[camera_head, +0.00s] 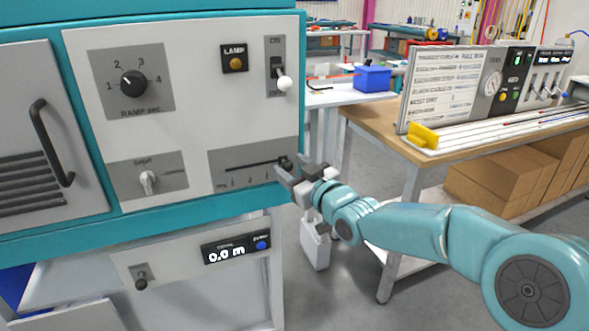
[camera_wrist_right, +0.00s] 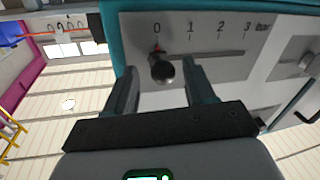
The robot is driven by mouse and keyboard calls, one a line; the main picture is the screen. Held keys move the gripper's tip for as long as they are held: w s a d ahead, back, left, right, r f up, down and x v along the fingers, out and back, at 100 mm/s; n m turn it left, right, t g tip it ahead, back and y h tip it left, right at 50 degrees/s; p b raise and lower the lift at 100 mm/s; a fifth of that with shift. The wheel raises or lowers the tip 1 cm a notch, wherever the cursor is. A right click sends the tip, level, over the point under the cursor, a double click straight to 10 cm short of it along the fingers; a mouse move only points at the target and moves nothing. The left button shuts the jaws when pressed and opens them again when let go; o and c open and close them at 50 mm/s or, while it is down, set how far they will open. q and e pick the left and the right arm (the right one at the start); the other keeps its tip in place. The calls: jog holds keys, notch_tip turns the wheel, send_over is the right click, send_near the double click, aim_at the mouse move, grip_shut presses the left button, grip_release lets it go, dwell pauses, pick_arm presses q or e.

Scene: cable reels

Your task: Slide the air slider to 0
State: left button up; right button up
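The air slider is a dark knob on a slot in a grey panel at the lower right of the cabinet front in the head view. Its knob (camera_wrist_right: 163,70) sits at the left end of the slot in the right wrist view, under the 0 of a scale marked 0, 1, 2, 3 bar. A small red mark shows just above it. In the head view the knob (camera_head: 286,163) is at the slot's right end. My right gripper (camera_head: 303,171) is open, its fingers on either side of the knob without visible contact. My left gripper is out of view.
The same cabinet carries a ramp dial (camera_head: 133,84), a lamp button (camera_head: 235,59), a white-tipped switch (camera_head: 283,83), a small knob (camera_head: 149,182) and a door handle (camera_head: 51,142). A 0.0 m display (camera_head: 227,249) is below. A wooden bench (camera_head: 386,127) stands at right.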

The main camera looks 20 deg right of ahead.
jog(key=v, duration=1.6)
jog(key=shift+s, duration=0.2)
jog(key=shift+d, duration=0.15)
jog(key=a+f+m+g+y, duration=0.1)
jog(key=a+f+g, duration=0.3)
jog(key=f, duration=0.9)
jog(key=a+f+m+g, duration=0.1)
jog(key=a+f+g, duration=0.25)
jog(key=f, duration=0.95)
jog(key=s+a+f+m+g, duration=0.2)
jog(key=s+a+f+g, duration=0.15)
jog(key=s+f, duration=0.65)
jog(key=s+a+f+m+g, duration=0.25)
jog(key=s+f+g, duration=0.25)
jog(key=s+f, duration=0.5)
notch_tip(320, 180, up, 17)
jog(key=g+h+p, duration=0.1)
jog(key=p, duration=1.7)
jog(key=shift+s, duration=0.25)
